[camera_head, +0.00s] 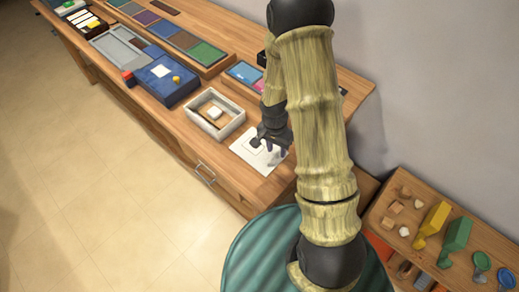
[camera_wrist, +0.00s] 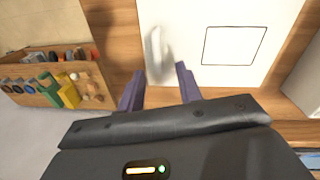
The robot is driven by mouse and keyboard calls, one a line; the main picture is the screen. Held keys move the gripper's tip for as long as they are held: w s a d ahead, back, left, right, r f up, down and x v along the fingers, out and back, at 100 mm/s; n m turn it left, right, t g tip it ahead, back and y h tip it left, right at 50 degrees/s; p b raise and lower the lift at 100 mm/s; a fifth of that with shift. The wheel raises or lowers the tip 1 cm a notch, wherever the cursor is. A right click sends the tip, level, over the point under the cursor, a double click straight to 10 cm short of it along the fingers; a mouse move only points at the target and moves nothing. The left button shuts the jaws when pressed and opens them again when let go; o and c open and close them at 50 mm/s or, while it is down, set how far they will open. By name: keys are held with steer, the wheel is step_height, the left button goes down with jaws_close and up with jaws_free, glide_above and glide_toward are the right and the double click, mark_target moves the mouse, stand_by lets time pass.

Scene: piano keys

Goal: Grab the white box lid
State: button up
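A flat white panel (camera_head: 250,158) with a thin black square outline lies on the wooden counter, right of the open white box (camera_head: 217,127). It looks like the white box lid, though I cannot be sure. In the wrist view the panel (camera_wrist: 190,20) fills the top middle, and a pale upright ridge (camera_wrist: 157,52), perhaps a handle, rises near its left side. My gripper (camera_wrist: 158,88) is open, its two purple fingers apart with nothing between them. The ridge is just beyond the fingertips. In the head view my gripper (camera_head: 270,146) hangs over the panel and hides part of it.
The open box holds a small white piece (camera_head: 214,112). A blue box (camera_head: 161,79) and a long tray of coloured panels (camera_head: 180,38) stand farther along the counter. A wooden rack (camera_head: 393,211) of coloured tools is at lower right. The counter's front edge is close.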

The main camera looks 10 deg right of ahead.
steer(key=shift+s+f, duration=0.1)
steer(key=shift+f, duration=0.75)
jaws_close()
